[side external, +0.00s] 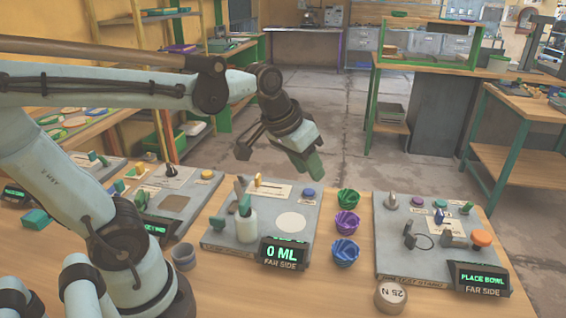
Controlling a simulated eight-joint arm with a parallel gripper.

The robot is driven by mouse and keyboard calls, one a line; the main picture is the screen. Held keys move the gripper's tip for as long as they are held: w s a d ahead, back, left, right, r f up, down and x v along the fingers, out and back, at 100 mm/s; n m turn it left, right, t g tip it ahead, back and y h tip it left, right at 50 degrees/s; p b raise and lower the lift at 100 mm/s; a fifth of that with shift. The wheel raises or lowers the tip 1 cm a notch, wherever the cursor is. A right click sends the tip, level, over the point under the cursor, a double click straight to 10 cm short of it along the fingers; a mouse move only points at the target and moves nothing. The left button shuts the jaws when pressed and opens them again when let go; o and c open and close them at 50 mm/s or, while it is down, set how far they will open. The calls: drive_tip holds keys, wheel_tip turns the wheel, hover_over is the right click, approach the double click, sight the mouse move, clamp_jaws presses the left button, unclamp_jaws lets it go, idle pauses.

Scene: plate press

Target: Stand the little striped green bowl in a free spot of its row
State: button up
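A small green bowl with a ribbed or striped side (348,197) stands on the wooden table between two grey stations. It is the farthest of a short line of bowls. A purple bowl (347,222) stands just in front of it, and a blue bowl (345,252) is nearest. My gripper (278,160) hangs in the air to the left of and above the green bowl, over the far side of the middle station. Its two fingers are spread apart and nothing shows between them. Which row has a free spot cannot be told from this view.
The middle station (222,238) has a white bottle, a pale disc and a "0 ML" display. The right station (384,262) has knobs, an orange button and a "PLACE BOWL" display (482,278). A round "25 N" piece (390,296) and a grey cup (184,257) stand at the front.

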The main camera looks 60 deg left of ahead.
drive_tip(key=s+d+f+m+t, duration=0.1)
drive_tip(key=s+f, duration=0.2)
drive_tip(key=s, duration=0.2)
drive_tip(key=shift+d+f+t, duration=0.3)
drive_tip(key=shift+t, duration=0.1)
